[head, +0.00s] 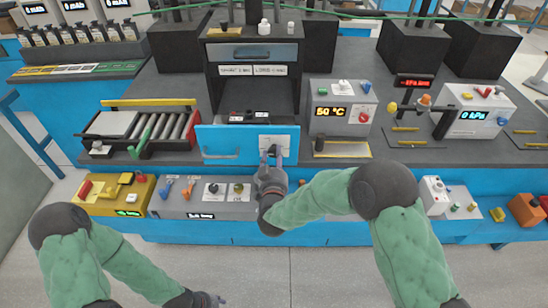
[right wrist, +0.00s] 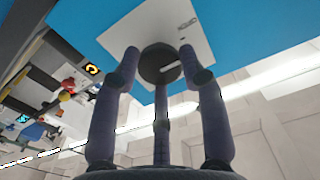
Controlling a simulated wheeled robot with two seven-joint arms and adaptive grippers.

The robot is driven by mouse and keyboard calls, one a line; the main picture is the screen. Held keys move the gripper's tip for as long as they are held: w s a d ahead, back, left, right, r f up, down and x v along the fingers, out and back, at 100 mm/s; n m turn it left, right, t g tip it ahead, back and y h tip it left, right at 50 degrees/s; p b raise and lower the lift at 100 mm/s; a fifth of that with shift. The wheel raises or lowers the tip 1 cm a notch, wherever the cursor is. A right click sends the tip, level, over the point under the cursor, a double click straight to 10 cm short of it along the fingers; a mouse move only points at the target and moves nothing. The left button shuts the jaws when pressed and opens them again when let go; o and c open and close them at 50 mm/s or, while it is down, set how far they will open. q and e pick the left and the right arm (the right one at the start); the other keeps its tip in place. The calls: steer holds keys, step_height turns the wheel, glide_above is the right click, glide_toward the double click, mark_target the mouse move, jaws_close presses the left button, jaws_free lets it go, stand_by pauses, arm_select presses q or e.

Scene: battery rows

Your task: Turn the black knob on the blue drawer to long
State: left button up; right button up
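The blue drawer (head: 220,137) sits low in the middle of the dark bench, with a handle on its left half and a pale plate (head: 284,140) on its right half. The black knob (right wrist: 158,63) shows in the right wrist view on that plate (right wrist: 128,38), with a pale pointer line; small print on the plate is unreadable. My right gripper (head: 271,152) is in front of the plate and hides the knob in the head view. Its fingers (right wrist: 159,62) are apart around the knob; contact is unclear. My left gripper (head: 208,300) is low at the bottom edge, far from the drawer.
A roller conveyor (head: 165,125) stands left of the drawer and a 50 °C box (head: 340,112) right of it. A grey panel with knobs (head: 205,197) and a yellow box (head: 110,195) sit below. The floor in front is clear.

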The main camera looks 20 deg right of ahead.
stand_by(0.3)
steer(key=m+b, duration=0.2)
steer(key=m, duration=0.1)
steer(key=shift+f, duration=0.15)
steer(key=m+b, duration=0.3)
steer(key=m, duration=0.1)
steer(key=shift+m+b, duration=0.3)
steer(key=shift+b, duration=0.1)
steer(key=shift+m+b, duration=0.5)
steer(key=shift+m, duration=1.5)
steer(key=o, duration=1.2)
steer(key=shift+c, duration=0.2)
